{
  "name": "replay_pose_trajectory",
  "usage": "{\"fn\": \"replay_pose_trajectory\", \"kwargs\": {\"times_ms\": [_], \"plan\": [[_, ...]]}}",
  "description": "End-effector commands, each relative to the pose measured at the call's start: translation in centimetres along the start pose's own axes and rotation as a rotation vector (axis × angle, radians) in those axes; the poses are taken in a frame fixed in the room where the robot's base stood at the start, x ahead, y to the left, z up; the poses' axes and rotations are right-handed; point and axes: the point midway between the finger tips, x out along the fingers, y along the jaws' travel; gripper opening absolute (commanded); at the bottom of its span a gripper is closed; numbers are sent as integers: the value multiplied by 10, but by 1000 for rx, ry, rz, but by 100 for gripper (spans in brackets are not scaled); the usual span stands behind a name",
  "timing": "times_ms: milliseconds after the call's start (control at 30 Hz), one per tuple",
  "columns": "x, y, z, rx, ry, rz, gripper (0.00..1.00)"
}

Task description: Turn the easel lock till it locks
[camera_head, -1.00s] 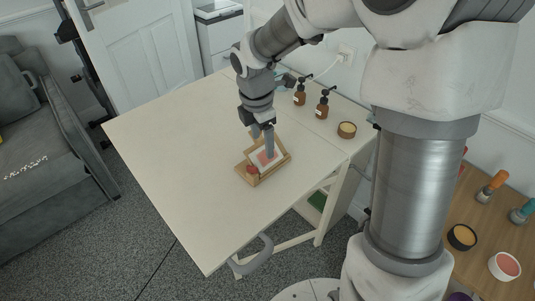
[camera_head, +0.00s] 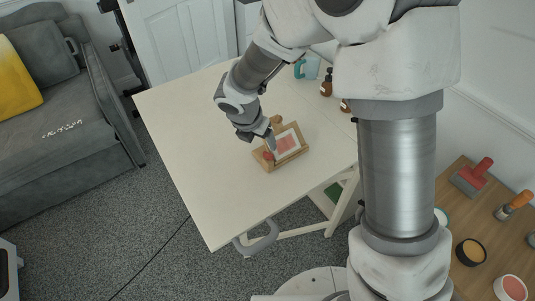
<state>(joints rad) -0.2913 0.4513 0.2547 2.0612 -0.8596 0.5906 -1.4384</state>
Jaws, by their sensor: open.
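A small wooden easel (camera_head: 293,159) stands on the white table (camera_head: 190,130). It holds a white card with a reddish square (camera_head: 286,143). A red knob (camera_head: 268,156), which looks like the easel lock, sits at the easel's lower left. My gripper (camera_head: 270,147) is open, pointing down at the easel's left side, close to the red knob. I cannot tell whether the fingers touch the knob or are around it. The fingertips are small and partly merge with the easel in this view.
Brown bottles (camera_head: 326,84) and a light blue mug-like item (camera_head: 307,67) stand at the table's back right. The table's left and front are clear. A wooden side table (camera_head: 465,215) at right holds a red-handled brush (camera_head: 472,175) and round tubs (camera_head: 470,252).

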Motion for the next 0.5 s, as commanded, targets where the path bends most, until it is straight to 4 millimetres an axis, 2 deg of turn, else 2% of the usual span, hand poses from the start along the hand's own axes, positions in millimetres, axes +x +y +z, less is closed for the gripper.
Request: {"fn": "replay_pose_trajectory", "kwargs": {"times_ms": [33, 200, 400, 500], "plan": [[16, 0, -2, -1, 2, -2, 75], [52, 0, -2, 0, 2, -2, 75], [85, 0, -1, 0, 1, -1, 75], [94, 0, -1, 1, 1, 0, 75]]}}
